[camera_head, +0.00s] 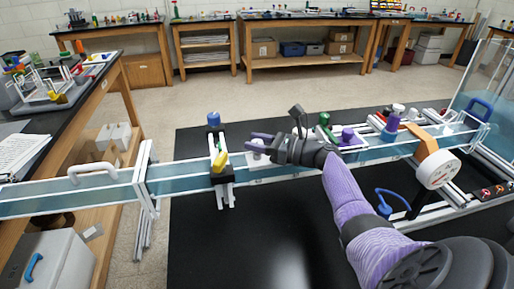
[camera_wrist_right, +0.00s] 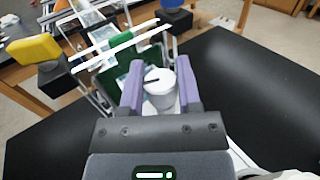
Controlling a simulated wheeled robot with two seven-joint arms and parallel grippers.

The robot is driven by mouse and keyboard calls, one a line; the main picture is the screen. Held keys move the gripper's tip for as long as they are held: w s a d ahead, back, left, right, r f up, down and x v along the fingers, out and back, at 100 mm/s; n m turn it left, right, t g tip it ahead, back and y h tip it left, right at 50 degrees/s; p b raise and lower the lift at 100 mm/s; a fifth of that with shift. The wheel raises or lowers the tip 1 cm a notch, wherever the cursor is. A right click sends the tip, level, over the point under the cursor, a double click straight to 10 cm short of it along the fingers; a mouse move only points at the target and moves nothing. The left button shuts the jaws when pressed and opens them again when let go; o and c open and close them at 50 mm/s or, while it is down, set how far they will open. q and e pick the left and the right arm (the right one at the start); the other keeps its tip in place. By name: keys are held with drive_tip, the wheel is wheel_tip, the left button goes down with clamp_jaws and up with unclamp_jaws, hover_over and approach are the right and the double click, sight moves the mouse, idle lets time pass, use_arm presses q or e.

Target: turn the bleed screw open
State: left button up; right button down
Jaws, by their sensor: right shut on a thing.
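My right gripper (camera_head: 259,141) is over the extrusion frame in the head view, with its purple fingers pointing left. In the right wrist view, its two fingers (camera_wrist_right: 160,92) are shut on the sides of a white round knob with a dark line on top, apparently the bleed screw (camera_wrist_right: 159,89). In the head view, the white bleed screw (camera_head: 258,147) shows between the fingers, partly hidden by them. How far it is turned cannot be told. My left gripper is not in view.
A black block with a yellow handle (camera_head: 221,161) and a blue knob (camera_head: 213,118) stand left of my gripper. Purple and green fittings and an orange clamp (camera_head: 431,141) lie right along the frame (camera_head: 190,178). The black table is clear in front.

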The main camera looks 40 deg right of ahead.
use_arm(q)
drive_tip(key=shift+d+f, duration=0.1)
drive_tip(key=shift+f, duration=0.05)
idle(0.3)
use_arm(e)
drive_tip(key=c, duration=0.6)
unclamp_jaws()
drive_tip(key=shift+c, duration=0.2)
drive_tip(key=o, duration=0.3)
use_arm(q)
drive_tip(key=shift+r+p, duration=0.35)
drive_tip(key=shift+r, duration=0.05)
use_arm(e)
drive_tip(key=shift+o, duration=0.2)
drive_tip(key=v, duration=1)
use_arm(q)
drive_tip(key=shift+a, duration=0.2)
use_arm(e)
drive_tip(key=shift+w, duration=0.1)
